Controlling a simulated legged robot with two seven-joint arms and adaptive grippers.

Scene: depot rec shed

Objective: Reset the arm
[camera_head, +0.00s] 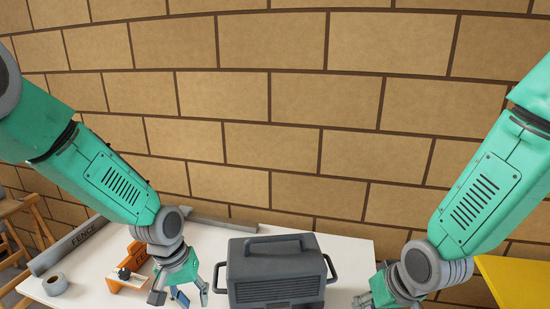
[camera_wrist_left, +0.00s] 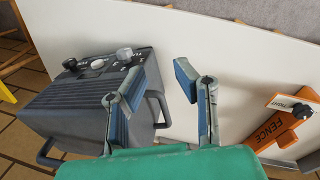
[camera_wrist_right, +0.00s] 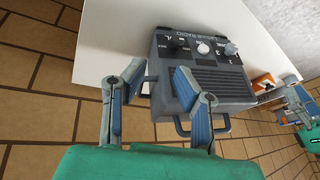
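My left gripper (camera_head: 180,296) is over the white table, between an orange block and a dark grey radio. Its two blue-padded fingers stand apart with nothing between them in the left wrist view (camera_wrist_left: 155,82). My right gripper (camera_head: 372,301) is at the table's right side, partly cut off by the bottom edge of the head view. In the right wrist view its fingers (camera_wrist_right: 158,80) are also apart and empty, with the radio behind them. Both arms hang down from the upper corners of the head view.
The dark grey radio (camera_head: 272,270), with handles and knobs, stands on the white table (camera_head: 345,255) between my grippers. A brick wall (camera_head: 300,110) rises behind; a yellow surface (camera_head: 518,280) is right.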

